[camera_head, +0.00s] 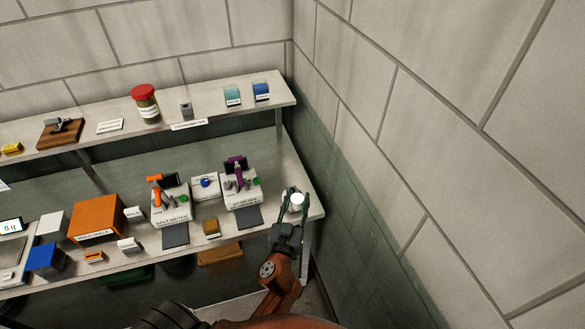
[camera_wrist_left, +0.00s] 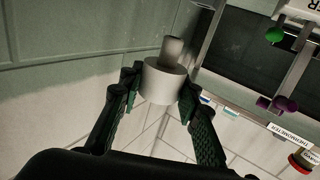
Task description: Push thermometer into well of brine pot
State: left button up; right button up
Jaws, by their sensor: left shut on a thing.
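My left gripper (camera_head: 290,210) is over the right end of the lower shelf. It is shut on a white cylinder with a narrower grey end, which appears to be the thermometer (camera_head: 296,201). In the left wrist view the thermometer (camera_wrist_left: 164,82) sits between the dark fingertips of my gripper (camera_wrist_left: 158,95), with the grey end pointing up in the picture. A small grey block (camera_head: 186,109) stands behind the thermometer label (camera_head: 188,125) on the upper shelf. I cannot pick out the brine pot or its well for certain. My right gripper is not in view.
A red-lidded jar (camera_head: 146,106) stands on the upper shelf. A block wall (camera_head: 420,150) rises at right.

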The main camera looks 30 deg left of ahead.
pick_arm(q)
jog(key=w+a+r+n+g+y, duration=0.3)
jog(key=w+a+n+y, duration=0.15)
jog(key=w+a, duration=0.4)
jog(key=shift+m+t, duration=0.3)
jog(key=shift+m, duration=0.25)
jog(key=f+b, duration=0.4)
jog(key=d+f+b, duration=0.1)
jog(key=f+b, duration=0.1)
jog(key=shift+w+f+b, duration=0.1)
jog(key=shift+w+b, duration=0.25)
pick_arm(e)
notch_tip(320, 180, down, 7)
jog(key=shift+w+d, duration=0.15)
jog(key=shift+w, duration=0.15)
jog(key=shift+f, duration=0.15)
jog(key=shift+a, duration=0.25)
pick_arm(q)
jog(key=shift+d+b, duration=0.1)
jog(key=shift+b, duration=0.25)
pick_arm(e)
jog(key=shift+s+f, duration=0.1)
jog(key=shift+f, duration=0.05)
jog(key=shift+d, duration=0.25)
